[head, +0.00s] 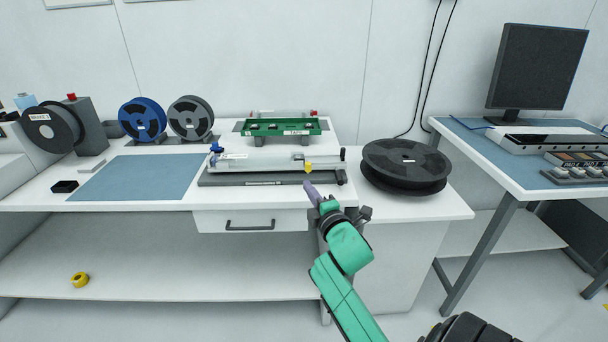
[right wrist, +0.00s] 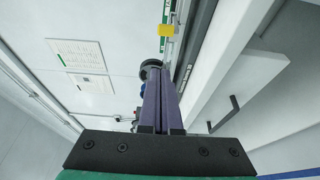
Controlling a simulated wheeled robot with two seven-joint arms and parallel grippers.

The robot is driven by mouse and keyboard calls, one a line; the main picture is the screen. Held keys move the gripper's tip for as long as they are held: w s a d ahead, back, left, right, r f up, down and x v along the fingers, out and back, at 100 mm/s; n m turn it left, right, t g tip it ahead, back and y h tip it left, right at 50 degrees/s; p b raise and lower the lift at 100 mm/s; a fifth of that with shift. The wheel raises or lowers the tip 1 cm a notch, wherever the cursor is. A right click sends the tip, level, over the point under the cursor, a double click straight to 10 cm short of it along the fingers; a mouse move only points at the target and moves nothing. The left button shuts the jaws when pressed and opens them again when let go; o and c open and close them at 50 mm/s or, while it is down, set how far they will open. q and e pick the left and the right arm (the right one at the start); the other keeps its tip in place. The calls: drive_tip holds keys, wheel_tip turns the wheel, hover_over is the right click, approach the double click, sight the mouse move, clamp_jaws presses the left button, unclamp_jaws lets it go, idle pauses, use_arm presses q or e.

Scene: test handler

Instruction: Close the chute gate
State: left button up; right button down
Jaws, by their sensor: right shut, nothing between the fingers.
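The chute (head: 262,163) is a long pale, partly clear channel on a dark grey base (head: 250,180) near the bench's front edge. A small yellow tab (head: 308,166), seemingly part of its gate, sits near its right end. The yellow tab also shows in the right wrist view (right wrist: 166,30), above and beyond the fingertips. I cannot tell how far the gate is open. My right gripper (head: 308,187) is shut and empty, its purple fingers just in front of the base's right end, apart from the tab in the wrist view. My left gripper is not in view.
A green tray (head: 281,126) stands behind the chute. A large black reel (head: 405,164) lies to the right. A blue mat (head: 136,178) lies to the left. A drawer handle (head: 249,226) sticks out below the bench edge.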

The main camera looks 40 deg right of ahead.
sight(308, 164)
drive_tip(key=w+d, duration=0.1)
drive_tip(key=w, duration=0.1)
drive_tip(key=w+d, duration=0.2)
drive_tip(key=w+d+p, duration=0.1)
drive_tip(key=w, duration=0.1)
drive_tip(key=shift+d+r, duration=0.1)
drive_tip(key=shift+d, duration=0.1)
drive_tip(key=shift+w+d, duration=0.1)
drive_tip(key=shift+d, duration=0.15)
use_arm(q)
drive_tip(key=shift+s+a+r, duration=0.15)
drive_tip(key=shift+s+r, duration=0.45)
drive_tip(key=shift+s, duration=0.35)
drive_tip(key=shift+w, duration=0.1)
